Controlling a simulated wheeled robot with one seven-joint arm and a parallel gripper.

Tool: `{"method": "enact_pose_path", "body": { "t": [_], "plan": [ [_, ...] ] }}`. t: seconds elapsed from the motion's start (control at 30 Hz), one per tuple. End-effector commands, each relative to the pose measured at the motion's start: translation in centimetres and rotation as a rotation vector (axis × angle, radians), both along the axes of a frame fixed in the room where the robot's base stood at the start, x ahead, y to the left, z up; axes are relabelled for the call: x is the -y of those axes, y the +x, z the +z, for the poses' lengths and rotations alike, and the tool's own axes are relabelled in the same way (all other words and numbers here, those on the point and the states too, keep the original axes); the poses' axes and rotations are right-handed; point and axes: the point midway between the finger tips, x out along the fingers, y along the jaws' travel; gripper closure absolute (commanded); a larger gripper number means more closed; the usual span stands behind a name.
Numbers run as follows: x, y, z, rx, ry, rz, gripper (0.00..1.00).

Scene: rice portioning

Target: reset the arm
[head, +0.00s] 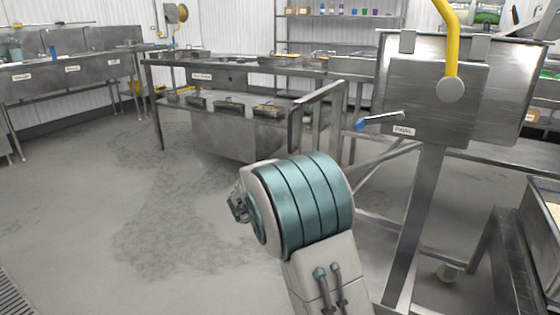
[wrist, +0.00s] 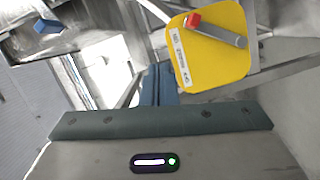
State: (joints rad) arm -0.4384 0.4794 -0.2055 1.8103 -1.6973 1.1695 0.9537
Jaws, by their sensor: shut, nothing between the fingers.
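My arm is raised in front of the body in the head view, with its teal-banded joint at lower centre. Only a small part of the hand shows past the joint's left side, and the fingers cannot be made out there. In the wrist view my gripper (wrist: 158,72) shows two blue fingers close together beyond the grey-green edge of the hand. It is shut and empty. The fingers point toward a steel frame.
A steel tank (head: 429,95) with a yellow pipe (head: 452,35) and a blue-tipped lever (head: 380,121) stands at right. A steel table (head: 190,130) holds several dark trays. A yellow panel (wrist: 208,65) with a red-ended handle (wrist: 215,30) is near the fingers. Floor at left is clear.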

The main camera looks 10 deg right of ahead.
Motion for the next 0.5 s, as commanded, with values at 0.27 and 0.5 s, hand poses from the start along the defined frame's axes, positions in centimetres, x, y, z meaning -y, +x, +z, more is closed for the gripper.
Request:
{"method": "enact_pose_path", "body": {
  "t": [0.27,0.5],
  "plan": [
    [4.8,-7.3,7.1,-0.138,0.222,-0.166,1.00],
    [6.5,-15.1,11.7,-0.268,0.471,-0.269,1.00]
  ]
}}
